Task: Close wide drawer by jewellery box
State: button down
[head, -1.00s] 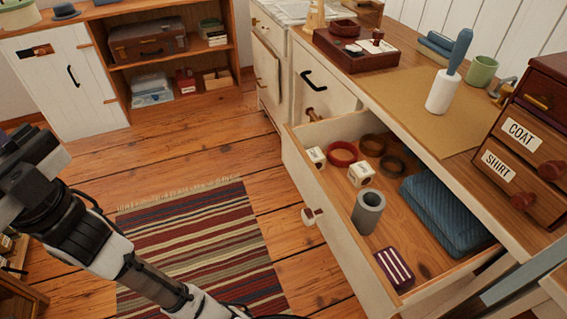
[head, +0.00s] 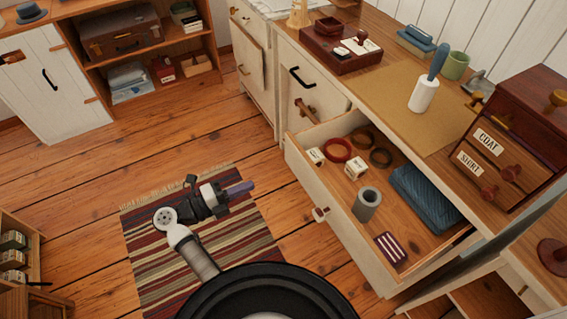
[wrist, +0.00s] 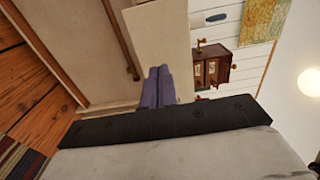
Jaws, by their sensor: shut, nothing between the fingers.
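The wide drawer (head: 350,243) stands pulled out from the white unit in the head view, with a small knob (head: 320,213) on its pale front. It holds rings, two white cubes, a grey cylinder (head: 367,204), a folded blue cloth (head: 424,198) and a striped item. A dark wooden box (head: 518,133) with COAT and SHIRT labels, perhaps the jewellery box, stands on the top and also shows in the wrist view (wrist: 212,65). My gripper (head: 245,187) is shut and empty over the rug, left of the drawer front and apart from it. Its purple fingers (wrist: 158,85) are together in the wrist view.
A striped rug (head: 215,245) lies on the floor under my arm. Bare floor separates it from the drawer. A cabinet door (head: 247,60) stands ajar farther back. A low shelf (head: 20,225) is at the left.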

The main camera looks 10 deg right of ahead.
aim_at(297, 164)
jog(key=p+x, duration=0.3)
jog(key=x, duration=1)
jog(key=shift+p, duration=0.3)
jog(key=shift+d, duration=0.1)
jog(key=b+x, duration=0.1)
jog(key=x, duration=2.2)
jog(key=shift+f, duration=0.1)
jog(key=shift+w+d, duration=0.25)
jog(key=shift+d, duration=0.3)
jog(key=shift+r, duration=0.2)
jog(key=shift+d+r, duration=0.15)
jog(key=shift+d, duration=0.05)
jog(key=shift+a, duration=0.1)
